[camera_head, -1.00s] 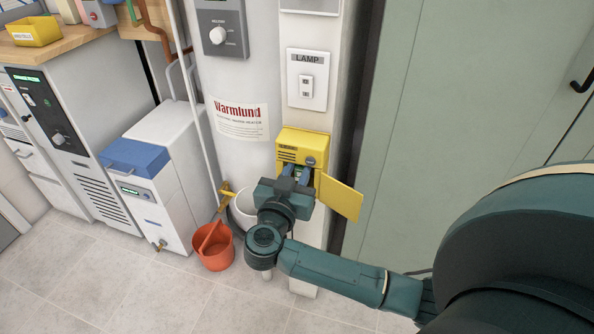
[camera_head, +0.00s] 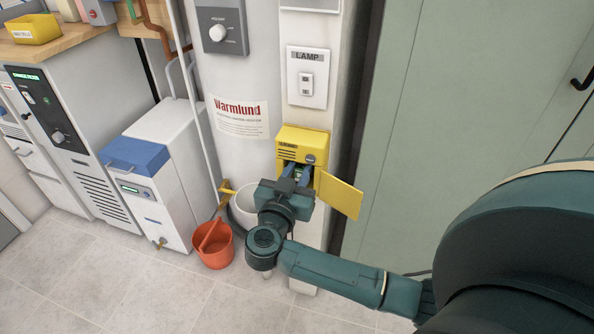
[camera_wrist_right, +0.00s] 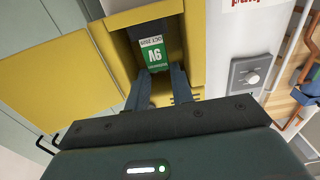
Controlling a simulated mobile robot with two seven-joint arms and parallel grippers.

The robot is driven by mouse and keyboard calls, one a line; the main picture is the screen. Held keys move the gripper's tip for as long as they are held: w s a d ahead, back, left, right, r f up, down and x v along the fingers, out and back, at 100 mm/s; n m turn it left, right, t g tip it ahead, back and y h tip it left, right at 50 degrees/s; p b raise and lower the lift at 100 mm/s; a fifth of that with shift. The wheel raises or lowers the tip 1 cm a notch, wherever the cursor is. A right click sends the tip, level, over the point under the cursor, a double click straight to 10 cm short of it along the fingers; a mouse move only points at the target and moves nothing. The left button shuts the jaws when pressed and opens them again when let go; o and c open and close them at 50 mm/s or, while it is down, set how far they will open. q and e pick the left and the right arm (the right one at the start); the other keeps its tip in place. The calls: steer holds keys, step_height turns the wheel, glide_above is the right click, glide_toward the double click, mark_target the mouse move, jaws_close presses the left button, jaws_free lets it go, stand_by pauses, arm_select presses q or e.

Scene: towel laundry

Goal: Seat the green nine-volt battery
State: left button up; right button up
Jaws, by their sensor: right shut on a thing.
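The green nine-volt battery (camera_wrist_right: 152,58) shows its "9V" label in the right wrist view, inside the opening of the yellow box (camera_head: 303,143). My right gripper (camera_wrist_right: 158,78) is shut on the battery at its near end, with its fingers reaching into the opening. The yellow door (camera_head: 340,195) of the box hangs open to the right; in the wrist view the door (camera_wrist_right: 60,80) is at the left. The far end of the battery and its contacts are hidden in the box. I cannot tell how deep it sits. My left gripper is not in view.
The lamp switch plate (camera_head: 307,77) is above the yellow box. The white water heater (camera_head: 240,85) stands to its left. An orange bucket (camera_head: 214,250) and a white bucket (camera_head: 247,200) are on the floor. The floor at front left is clear.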

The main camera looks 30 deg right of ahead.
steer(key=shift+f, duration=0.4)
stand_by(0.4)
steer(key=o, duration=1.1)
steer(key=shift+c, duration=0.2)
